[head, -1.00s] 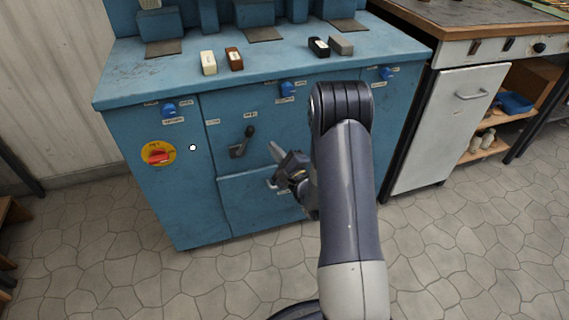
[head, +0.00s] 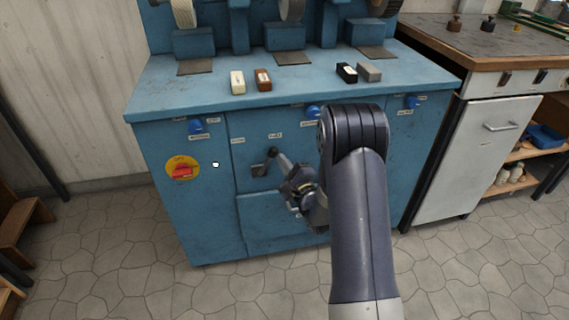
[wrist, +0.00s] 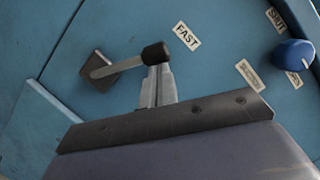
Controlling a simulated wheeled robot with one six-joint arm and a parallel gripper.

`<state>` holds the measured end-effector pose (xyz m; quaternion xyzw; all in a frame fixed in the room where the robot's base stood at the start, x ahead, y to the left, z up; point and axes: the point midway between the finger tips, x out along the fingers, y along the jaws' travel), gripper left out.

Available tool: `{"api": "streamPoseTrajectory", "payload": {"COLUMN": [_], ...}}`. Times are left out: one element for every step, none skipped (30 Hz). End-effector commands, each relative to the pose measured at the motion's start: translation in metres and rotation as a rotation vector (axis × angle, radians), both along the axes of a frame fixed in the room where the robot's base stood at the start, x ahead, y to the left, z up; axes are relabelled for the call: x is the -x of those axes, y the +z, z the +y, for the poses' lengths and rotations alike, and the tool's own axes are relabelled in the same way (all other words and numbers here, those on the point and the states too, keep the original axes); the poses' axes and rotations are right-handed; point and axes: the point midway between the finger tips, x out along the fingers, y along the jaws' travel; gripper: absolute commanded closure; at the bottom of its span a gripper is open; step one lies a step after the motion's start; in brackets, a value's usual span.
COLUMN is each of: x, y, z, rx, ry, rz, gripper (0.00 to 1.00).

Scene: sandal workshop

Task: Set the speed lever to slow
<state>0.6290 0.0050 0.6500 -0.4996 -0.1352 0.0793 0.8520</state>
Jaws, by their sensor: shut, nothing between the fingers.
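The speed lever (head: 272,155) is on the front of the blue machine, a dark knob on a grey arm from a square plate. It leans up and right in the head view. In the wrist view its knob (wrist: 156,54) is close to the label FAST (wrist: 187,36). A second label (head: 238,140) is up and left of the lever, too small to read. My gripper (head: 284,166) is shut and empty, just right of the lever in the head view. In the wrist view its fingertips (wrist: 158,70) are right at the knob; I cannot tell whether they touch.
A yellow plate with a red switch (head: 182,169) is on the left of the machine front. Blue knobs (head: 195,126) line its upper edge, and one knob (wrist: 293,55) shows in the wrist view. Several small blocks (head: 237,82) lie on the ledge. Tiled floor in front is clear.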

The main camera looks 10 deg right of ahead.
Motion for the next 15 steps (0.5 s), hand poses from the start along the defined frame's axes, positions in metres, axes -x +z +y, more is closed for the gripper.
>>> {"api": "streamPoseTrajectory", "payload": {"x": [0.0001,0.0001,0.0001,0.0001,0.0000,0.0001,0.0000,0.0001,0.0001,0.0000,0.0000,-0.0001,-0.0001,-0.0002,-0.0002], "y": [0.0013,0.0015,0.0015,0.0018,0.0021,0.0023,0.0026,0.0030,0.0033,0.0037,0.0040,0.0046,0.0052,0.0059,0.0070], "z": [0.0011,0.0014,0.0017,0.0020,0.0023,0.0027,0.0031,0.0035,0.0039,0.0043,0.0047,0.0053,0.0058,0.0065,0.0075], "rx": [0.010,0.016,0.021,0.025,0.029,0.035,0.039,0.042,0.049,0.054,0.059,0.067,0.074,0.081,0.093], "ry": [0.001,0.001,0.001,0.001,0.001,0.001,0.001,0.001,0.001,0.001,0.001,0.001,0.001,0.002,0.001], "rz": [-0.001,0.000,0.000,0.000,-0.001,0.000,-0.001,-0.001,0.000,0.000,0.000,0.000,0.000,-0.001,-0.002], "gripper": [1.00,1.00,1.00,1.00,1.00,1.00,1.00,1.00,1.00,1.00,1.00,1.00,1.00,1.00,1.00]}}
